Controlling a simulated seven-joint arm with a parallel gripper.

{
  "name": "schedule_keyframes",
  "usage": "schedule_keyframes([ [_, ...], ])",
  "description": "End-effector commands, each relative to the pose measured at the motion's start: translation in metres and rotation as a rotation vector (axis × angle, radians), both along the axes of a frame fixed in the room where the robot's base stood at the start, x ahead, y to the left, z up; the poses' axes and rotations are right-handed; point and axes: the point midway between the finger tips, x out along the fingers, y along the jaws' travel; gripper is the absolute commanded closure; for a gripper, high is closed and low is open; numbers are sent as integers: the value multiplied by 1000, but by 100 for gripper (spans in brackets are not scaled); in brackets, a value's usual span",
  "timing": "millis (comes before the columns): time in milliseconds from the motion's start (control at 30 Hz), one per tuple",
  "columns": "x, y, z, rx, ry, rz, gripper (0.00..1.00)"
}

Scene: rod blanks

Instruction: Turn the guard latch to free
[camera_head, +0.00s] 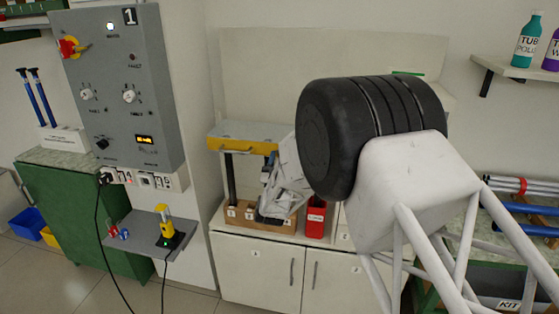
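No part that I can surely name as the guard latch shows. A grey press-like unit (262,130) with a yellow front bar (240,146) and a small handle stands on the white cabinet at the middle. My gripper (274,207) appears as pale and dark angular parts in front of this unit, low over a wooden block (240,216). My black and white arm links hide much of it and the unit's right side. The fingers are too small and covered to show whether they are open, or whether they touch anything.
A grey control panel (115,85) with a red-yellow switch and knobs hangs at the left. Below it, a shelf (140,237) holds a yellow handheld device (163,228). A red bin (315,221) stands right of the block. Rods (520,186) lie on a rack at the right.

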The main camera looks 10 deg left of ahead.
Motion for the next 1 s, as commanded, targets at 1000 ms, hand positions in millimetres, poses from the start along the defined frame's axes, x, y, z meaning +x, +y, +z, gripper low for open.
schedule_keyframes([
  [1000,-52,1,-54,-1,2,1,63],
])
